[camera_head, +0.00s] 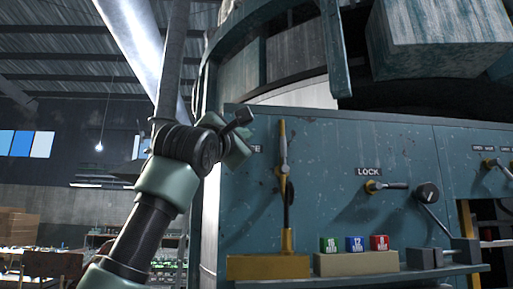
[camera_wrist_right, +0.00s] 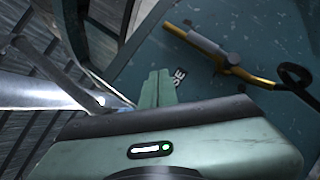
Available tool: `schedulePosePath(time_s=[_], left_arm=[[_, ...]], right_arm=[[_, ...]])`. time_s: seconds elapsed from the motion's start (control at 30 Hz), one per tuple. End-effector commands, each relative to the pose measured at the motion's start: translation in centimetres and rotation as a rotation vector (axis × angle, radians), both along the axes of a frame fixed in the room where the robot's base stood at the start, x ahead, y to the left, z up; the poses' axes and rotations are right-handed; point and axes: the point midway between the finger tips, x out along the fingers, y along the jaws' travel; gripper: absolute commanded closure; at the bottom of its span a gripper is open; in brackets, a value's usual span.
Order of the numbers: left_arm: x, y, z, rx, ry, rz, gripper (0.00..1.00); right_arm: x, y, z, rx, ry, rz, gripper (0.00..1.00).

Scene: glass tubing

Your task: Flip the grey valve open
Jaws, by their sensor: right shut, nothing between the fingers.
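My right gripper (camera_head: 238,150) is in front of the left part of a teal panel, seen partly from behind in the head view. Its fingers (camera_wrist_right: 157,90) are shut and empty in the wrist view, apart from the panel fittings. To its right stands a yellow upright fitting (camera_head: 283,130) with a grey section; this also shows in the wrist view (camera_wrist_right: 205,43). A lever with a grey handle (camera_head: 395,186) and a brass base sits under a LOCK label, lying roughly level. I cannot tell which fitting is the grey valve. My left gripper is not in view.
Green, blue and red blocks (camera_head: 355,244) stand on a ledge below. A black-knobbed lever (camera_head: 428,192) is right of the LOCK lever. A partly hidden label (camera_wrist_right: 180,75) is beside the fingers.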

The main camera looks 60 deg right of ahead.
Motion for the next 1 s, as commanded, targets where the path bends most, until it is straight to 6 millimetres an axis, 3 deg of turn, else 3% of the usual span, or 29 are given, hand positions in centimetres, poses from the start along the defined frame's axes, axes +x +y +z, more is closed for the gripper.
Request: schedulePosePath(time_s=[0.1, 0.33, 1.0], left_arm=[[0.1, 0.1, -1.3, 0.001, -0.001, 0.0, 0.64], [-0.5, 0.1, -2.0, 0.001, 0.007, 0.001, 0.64], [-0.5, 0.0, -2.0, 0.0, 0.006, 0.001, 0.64]], right_arm=[[-0.4, 2.5, -0.3, -0.001, -0.004, 0.0, 1.0], [-0.7, 5.2, -0.2, 0.001, -0.002, -0.001, 1.0], [-0.8, 5.6, -0.1, 0.0, -0.003, -0.003, 1.0]])
